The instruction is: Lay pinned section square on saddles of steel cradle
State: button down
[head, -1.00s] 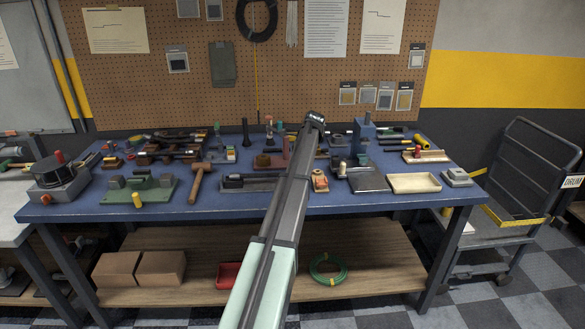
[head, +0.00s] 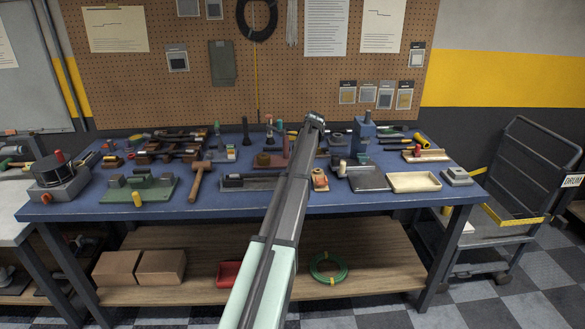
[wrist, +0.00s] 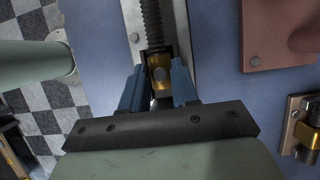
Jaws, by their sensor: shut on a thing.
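In the wrist view my gripper (wrist: 158,92) has its two blue fingers shut on the brass coupling of a section. The section (wrist: 152,22) is a dark ribbed coil running up from the coupling, away from the wrist. Under it is a pale steel plate (wrist: 132,35) with a screw head, which looks like the base of the cradle. The coil lies over this plate, roughly along it. Whether it touches the saddles cannot be told. In the head view the cradle (head: 233,187) shows as a grey plate left of my arm.
A reddish block (wrist: 285,40) stands right of the plate in the wrist view, and a brass-and-steel fitting (wrist: 304,128) lies lower right. A hammer (head: 200,178) and green fixture (head: 155,190) stand left of the cradle. A wooden tray (head: 414,182) is at right.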

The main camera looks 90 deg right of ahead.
jog(key=shift+c, duration=1.4)
grip_release()
jog(key=shift+r, duration=0.1)
jog(key=shift+v, duration=2.9)
